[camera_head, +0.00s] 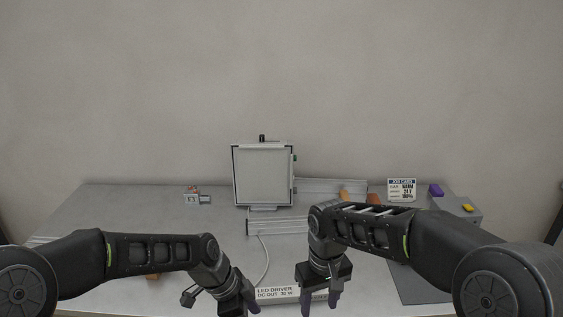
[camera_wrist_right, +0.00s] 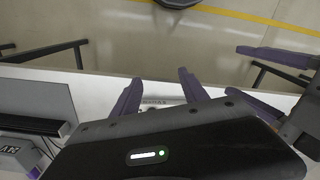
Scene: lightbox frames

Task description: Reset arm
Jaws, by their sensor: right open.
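My right arm comes in from the right in the head view and bends down over the front of the table. Its right gripper (camera_head: 320,299) points down with its two purple fingers apart and nothing between them. The same open fingers show in the right wrist view (camera_wrist_right: 158,92). My left arm comes in from the left. Its left gripper (camera_head: 236,300) hangs low at the front edge of the head view and is partly cut off. In the right wrist view, purple fingers of my left gripper (camera_wrist_right: 258,78) stand apart at the right, with nothing seen between them.
A square lightbox frame (camera_head: 262,176) stands on the grey table (camera_head: 120,215) at the back. A job card (camera_head: 402,189) and a grey box (camera_head: 460,207) stand at the back right. An LED driver (camera_head: 275,293) lies near the right gripper. The left table area is mostly clear.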

